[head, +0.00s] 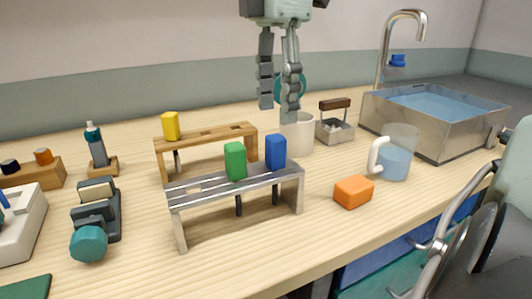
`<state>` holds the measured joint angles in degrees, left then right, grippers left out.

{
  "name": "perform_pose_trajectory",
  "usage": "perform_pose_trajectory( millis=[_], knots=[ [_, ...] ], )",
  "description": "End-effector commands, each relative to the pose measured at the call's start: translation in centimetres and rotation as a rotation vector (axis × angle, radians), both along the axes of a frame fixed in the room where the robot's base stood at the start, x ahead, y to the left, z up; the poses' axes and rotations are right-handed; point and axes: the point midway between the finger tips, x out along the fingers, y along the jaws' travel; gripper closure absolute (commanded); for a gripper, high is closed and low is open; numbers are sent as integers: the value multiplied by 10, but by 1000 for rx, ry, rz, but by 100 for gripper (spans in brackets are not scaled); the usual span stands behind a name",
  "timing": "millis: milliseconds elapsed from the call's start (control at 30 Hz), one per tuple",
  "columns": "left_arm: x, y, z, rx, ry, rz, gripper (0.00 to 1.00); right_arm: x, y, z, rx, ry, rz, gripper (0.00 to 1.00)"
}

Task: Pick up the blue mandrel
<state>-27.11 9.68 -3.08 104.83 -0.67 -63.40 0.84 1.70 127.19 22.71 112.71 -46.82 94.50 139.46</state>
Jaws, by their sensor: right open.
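The blue mandrel (276,152) has a blue block-shaped head and sits upright in the right part of the grey metal rack (200,193). A dark stem shows below the rack under it. The green mandrel (235,161) stands to its left in the same rack. My right gripper (279,108) points down from the top of the head view. Its two fingers are apart with nothing between them. In the picture it is just above the blue head, apart from it; the depth between them is hard to tell. My left gripper is not in view.
A wooden rack (205,139) with a yellow-headed piece (171,126) stands behind. A white cup (299,137) is behind the blue head. An orange block (354,192) and a glass mug (397,160) are to the right, before the sink (450,135).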

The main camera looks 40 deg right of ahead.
Motion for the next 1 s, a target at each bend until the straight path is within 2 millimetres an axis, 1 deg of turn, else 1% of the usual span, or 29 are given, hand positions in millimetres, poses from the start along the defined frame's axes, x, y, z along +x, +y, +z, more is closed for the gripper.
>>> perform_pose_trajectory(
  millis=[33,167,300,400,500,700,733,767,1000],
  knots=[
    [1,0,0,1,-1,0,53,-1,1,-7,4,3,3,53],
    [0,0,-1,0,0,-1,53,-2,2,-22,7,3,5,53],
    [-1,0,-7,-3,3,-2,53,-4,4,-44,9,4,6,53],
    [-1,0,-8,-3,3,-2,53,-3,3,-56,8,2,4,53],
    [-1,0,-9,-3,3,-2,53,-3,3,-62,7,1,3,53],
    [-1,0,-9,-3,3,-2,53,-3,3,-62,6,-1,2,53],
    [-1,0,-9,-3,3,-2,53,-3,3,-62,6,-1,2,54],
    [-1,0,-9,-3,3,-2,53,-3,3,-62,6,0,2,58],
    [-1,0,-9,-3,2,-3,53,-3,3,-62,6,0,3,87]
  ],
)
